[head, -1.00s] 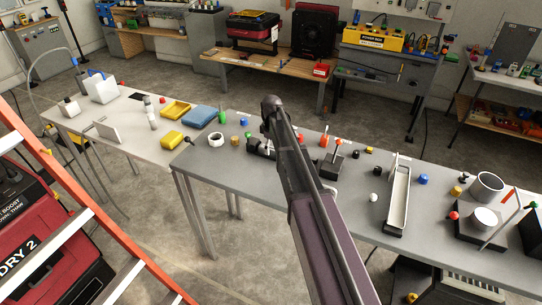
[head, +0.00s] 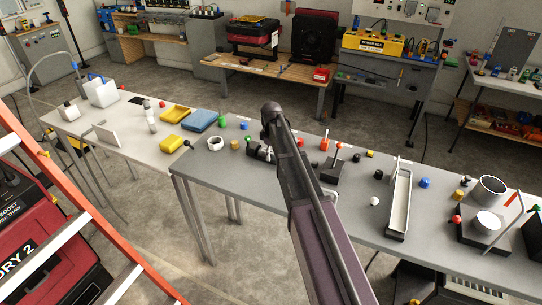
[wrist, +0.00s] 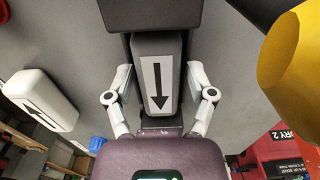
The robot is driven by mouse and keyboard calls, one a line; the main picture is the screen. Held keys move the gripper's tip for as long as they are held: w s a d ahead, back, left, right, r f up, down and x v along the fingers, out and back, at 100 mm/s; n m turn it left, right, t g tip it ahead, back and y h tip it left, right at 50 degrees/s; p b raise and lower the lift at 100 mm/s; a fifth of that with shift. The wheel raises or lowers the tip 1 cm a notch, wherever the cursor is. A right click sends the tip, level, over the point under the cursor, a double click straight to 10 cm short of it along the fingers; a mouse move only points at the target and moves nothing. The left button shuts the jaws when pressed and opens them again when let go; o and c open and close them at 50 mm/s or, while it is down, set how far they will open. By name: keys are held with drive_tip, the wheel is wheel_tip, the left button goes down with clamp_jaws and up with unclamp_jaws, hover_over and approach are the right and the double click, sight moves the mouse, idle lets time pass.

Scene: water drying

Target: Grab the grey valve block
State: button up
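In the wrist view, a grey block (wrist: 177,55) with a white label and a black arrow sits between the two fingers of my gripper (wrist: 160,70). I take it for the grey valve block. The fingers stand on either side of it, with a narrow gap seeming to show at each side. A dark part covers its far end. In the head view my arm hides the gripper and most of what is under it; dark and pale parts (head: 258,151) show beside the arm on the grey table (head: 215,178).
A paler block with an arrow (wrist: 38,97) lies left of the gripper in the wrist view. A large yellow thing (wrist: 295,65) is close on the right. In the head view, a white ring (head: 215,143), a lever box (head: 332,171) and a long tray (head: 399,195) stand on the table.

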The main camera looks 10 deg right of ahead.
drive_tip(key=c, duration=0.6)
drive_tip(key=shift+c, duration=0.2)
drive_tip(key=shift+r, duration=0.25)
wheel_tip(320, 180, up, 10)
drive_tip(key=p, duration=1)
drive_tip(key=shift+f, duration=0.25)
